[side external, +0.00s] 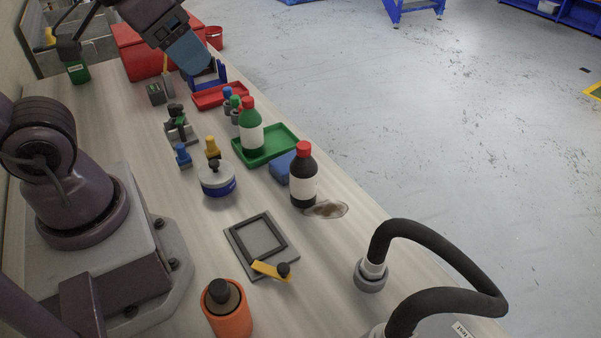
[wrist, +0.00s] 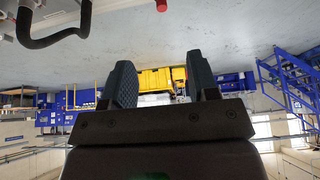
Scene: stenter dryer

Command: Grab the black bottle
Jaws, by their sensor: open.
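The black bottle (side external: 303,193) has a red cap and a white label. It stands upright on the bench right of centre in the side view, with a brown stain at its base. My gripper (side external: 199,63) is at the upper left of that view, far from the bottle and above the back part of the bench. In the wrist view my gripper (wrist: 162,78) shows two dark teal fingers apart with nothing between them. A small red piece (wrist: 161,5) is at that view's top edge; I cannot tell whether it is the bottle's cap.
A green bottle (side external: 250,138) and green tray (side external: 281,147) stand behind the black bottle, with a blue block (side external: 280,168) close behind it. A black hose (side external: 440,240) arches at front right. A square frame (side external: 258,247) and orange container (side external: 231,315) lie nearer.

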